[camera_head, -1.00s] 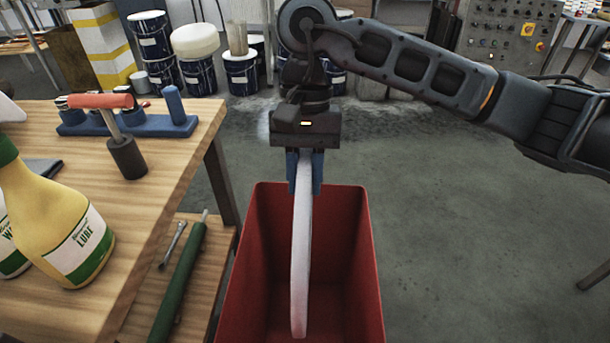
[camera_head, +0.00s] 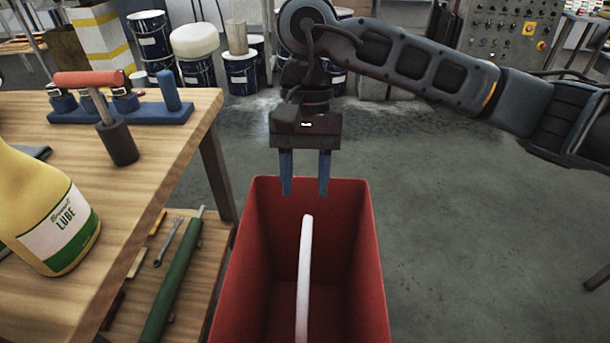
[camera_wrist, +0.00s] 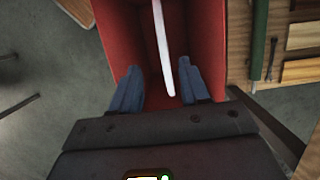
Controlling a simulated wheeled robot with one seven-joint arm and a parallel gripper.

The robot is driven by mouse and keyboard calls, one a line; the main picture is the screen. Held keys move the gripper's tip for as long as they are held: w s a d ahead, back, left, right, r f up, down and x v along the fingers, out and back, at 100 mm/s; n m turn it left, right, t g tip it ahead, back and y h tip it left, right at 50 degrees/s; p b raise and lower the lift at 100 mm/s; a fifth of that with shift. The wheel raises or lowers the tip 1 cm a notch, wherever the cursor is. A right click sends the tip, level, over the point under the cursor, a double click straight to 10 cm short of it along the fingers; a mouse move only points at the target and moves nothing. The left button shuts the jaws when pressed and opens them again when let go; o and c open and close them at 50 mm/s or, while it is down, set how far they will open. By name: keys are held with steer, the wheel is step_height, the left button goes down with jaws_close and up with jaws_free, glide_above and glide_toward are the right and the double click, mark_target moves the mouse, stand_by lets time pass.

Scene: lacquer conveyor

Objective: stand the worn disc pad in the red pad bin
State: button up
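The worn disc pad (camera_head: 305,280) is white and stands on edge inside the red pad bin (camera_head: 253,265). Its lower part is cut off by the frame, so I cannot tell what it rests on. My gripper (camera_head: 305,192) is open and empty above the pad's top edge, its blue fingers apart and clear of it. In the wrist view, the pad (camera_wrist: 163,45) runs edge-on inside the bin (camera_wrist: 203,40), and my gripper's fingers (camera_wrist: 158,90) are spread to either side of its near end.
A wooden bench (camera_head: 190,150) on the left holds a yellow LUBE bottle (camera_head: 55,215), a red-handled tool (camera_head: 105,105) and a blue rack (camera_head: 150,113). A lower shelf (camera_head: 210,255) beside the bin carries a green rod (camera_head: 172,285).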

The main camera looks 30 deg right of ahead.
steer(key=shift+o, duration=0.7)
steer(key=v, duration=0.7)
steer(key=shift+r+p, duration=0.3)
steer(key=shift+r, duration=0.1)
steer(key=shift+d, duration=0.15)
